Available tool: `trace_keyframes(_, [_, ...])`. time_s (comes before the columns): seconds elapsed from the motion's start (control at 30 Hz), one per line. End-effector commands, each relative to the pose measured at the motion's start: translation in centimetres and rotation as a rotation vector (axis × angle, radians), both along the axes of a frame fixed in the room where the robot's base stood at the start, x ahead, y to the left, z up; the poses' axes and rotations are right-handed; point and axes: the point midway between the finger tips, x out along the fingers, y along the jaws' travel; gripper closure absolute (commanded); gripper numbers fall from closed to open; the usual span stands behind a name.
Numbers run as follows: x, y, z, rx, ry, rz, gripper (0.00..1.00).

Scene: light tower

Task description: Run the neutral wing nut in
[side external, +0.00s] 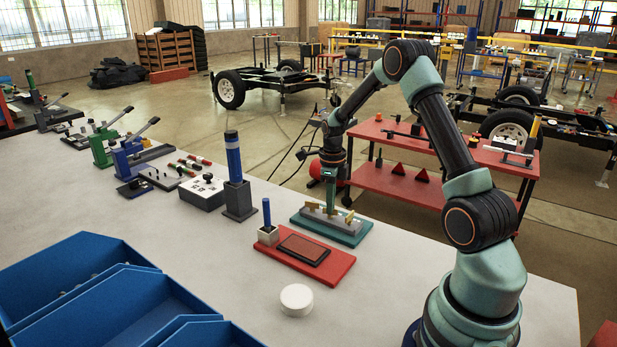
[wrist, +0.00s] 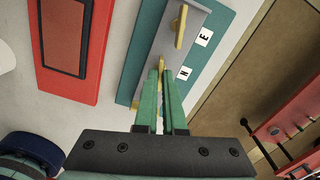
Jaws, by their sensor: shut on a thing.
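The grey terminal block (side external: 322,217) sits on a teal base (side external: 335,237), with brass wing nuts along it. In the wrist view, one wing nut (wrist: 180,26) stands beside the label "E" (wrist: 204,38). The neutral wing nut (wrist: 161,62) is beside the label "N" (wrist: 186,73). My gripper (wrist: 161,74) is shut on the neutral wing nut, its two green fingers hiding part of it. A bit of a third brass piece (wrist: 135,104) shows left of the fingers. In the side view my gripper (side external: 331,212) points straight down at the block's middle.
A red board with a dark panel (side external: 304,248) lies close beside the base. A blue-handled tool (side external: 266,212) stands in a small holder. A white round puck (side external: 296,299) lies nearer the camera. Blue bins (side external: 75,270) stand at front left. The table edge is just behind the base.

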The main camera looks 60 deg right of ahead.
Motion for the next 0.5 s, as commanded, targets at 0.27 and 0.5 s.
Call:
trace_keyframes(0.27, [0.09, -0.16, 0.28, -0.003, -0.004, -0.012, 1.0])
trace_keyframes(0.5, [0.08, -0.14, 0.26, -0.002, -0.004, -0.01, 0.66])
